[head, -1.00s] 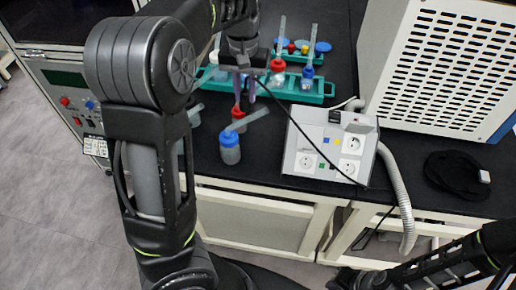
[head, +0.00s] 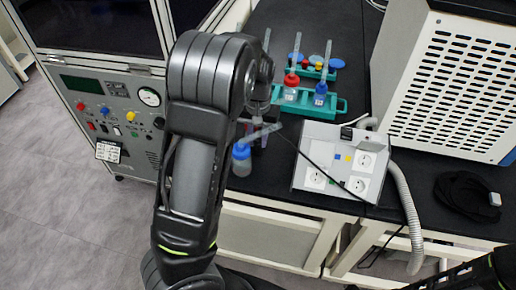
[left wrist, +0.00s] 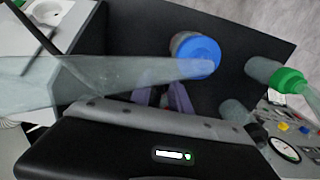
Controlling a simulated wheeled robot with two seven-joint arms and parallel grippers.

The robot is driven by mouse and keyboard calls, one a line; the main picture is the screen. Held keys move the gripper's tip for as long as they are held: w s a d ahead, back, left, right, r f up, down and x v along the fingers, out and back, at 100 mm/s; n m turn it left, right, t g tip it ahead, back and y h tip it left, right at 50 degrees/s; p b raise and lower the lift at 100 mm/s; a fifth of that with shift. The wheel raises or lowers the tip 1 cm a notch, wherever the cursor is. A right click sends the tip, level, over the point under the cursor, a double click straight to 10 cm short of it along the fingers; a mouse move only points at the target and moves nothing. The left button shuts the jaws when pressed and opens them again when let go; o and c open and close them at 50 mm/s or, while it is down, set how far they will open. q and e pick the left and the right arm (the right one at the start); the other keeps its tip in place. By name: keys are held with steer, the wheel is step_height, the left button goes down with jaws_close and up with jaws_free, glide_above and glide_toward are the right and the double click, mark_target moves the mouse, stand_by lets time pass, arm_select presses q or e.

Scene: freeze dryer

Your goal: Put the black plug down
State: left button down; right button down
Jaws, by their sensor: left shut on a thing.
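My left gripper (head: 254,128) is low over the black bench, behind the blue-capped bottle (head: 242,160) and partly hidden by my forearm. Its purple-grey fingers (left wrist: 165,98) also show in the left wrist view, close together. A thin black cable (head: 310,160) runs from the gripper over the socket box (head: 330,188). The black plug itself is hidden between the fingers and behind a clear bottle nozzle. I cannot tell whether it touches the bench. Only the arm of my right side shows at the lower right; its gripper is out of view.
Wash bottles crowd around the left gripper; a blue cap (left wrist: 198,56) and a green cap (left wrist: 286,79) are close in the wrist view. A teal rack (head: 335,108) stands behind. A white vented unit (head: 410,90) and a black cable coil (head: 462,192) are at right.

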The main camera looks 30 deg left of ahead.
mark_target(258, 149)
arm_select(q)
steer(key=shift+f, duration=0.3)
steer(key=shift+f, duration=0.1)
steer(key=shift+f, duration=2.15)
steer(key=shift+f, duration=0.1)
steer(key=c, duration=1.2)
jaws_free()
steer(key=shift+r, duration=0.2)
step_height(258, 149, up, 12)
steer(key=shift+f, duration=0.1)
